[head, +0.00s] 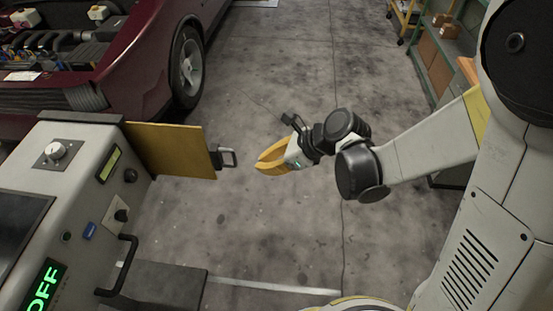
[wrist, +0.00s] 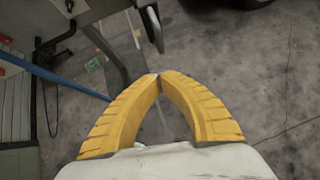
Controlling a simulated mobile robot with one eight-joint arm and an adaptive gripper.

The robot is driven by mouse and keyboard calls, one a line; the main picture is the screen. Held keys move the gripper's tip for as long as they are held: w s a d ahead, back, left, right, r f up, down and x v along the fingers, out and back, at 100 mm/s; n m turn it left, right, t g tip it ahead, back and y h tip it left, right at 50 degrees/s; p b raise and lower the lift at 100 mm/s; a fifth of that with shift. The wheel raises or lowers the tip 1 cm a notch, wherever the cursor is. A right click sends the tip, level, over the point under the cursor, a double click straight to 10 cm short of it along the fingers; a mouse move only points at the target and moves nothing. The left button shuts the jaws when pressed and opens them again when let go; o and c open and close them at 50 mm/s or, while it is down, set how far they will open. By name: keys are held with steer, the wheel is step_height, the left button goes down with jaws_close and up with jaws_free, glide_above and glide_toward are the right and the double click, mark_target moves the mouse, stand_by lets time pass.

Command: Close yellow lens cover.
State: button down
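The yellow lens cover (head: 172,150) is a flat panel standing out from the right side of the grey machine, swung open. A grey loop handle (head: 228,158) sits at its outer right end. My gripper (head: 259,166) has yellow fingers and is just right of the handle, apart from it in the head view. In the wrist view my gripper (wrist: 158,76) has its fingertips together with nothing between them. A dark loop handle (wrist: 152,30) shows just beyond the tips there. The yellow face of the cover is not visible in the wrist view.
The grey machine (head: 75,155) has knobs, a green OFF display (head: 46,288) and a black bar handle (head: 122,265). A dark red car (head: 130,50) with an open engine bay stands behind it. Shelving (head: 440,50) is at back right. The concrete floor around my gripper is clear.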

mark_target(166, 155)
steer(key=a, duration=0.1)
steer(key=w+a+f, duration=0.1)
steer(key=a, duration=0.1)
steer(key=a+b, duration=0.1)
steer(key=a, duration=0.1)
steer(key=shift+w+a+f, duration=0.25)
steer(key=shift+w+f, duration=0.05)
steer(key=shift+f, duration=0.05)
steer(key=shift+a, duration=0.1)
steer(key=a, duration=0.7)
steer(key=w+a+b, duration=0.1)
steer(key=a, duration=1.4)
steer(key=shift+w, duration=0.35)
steer(key=shift+d, duration=0.15)
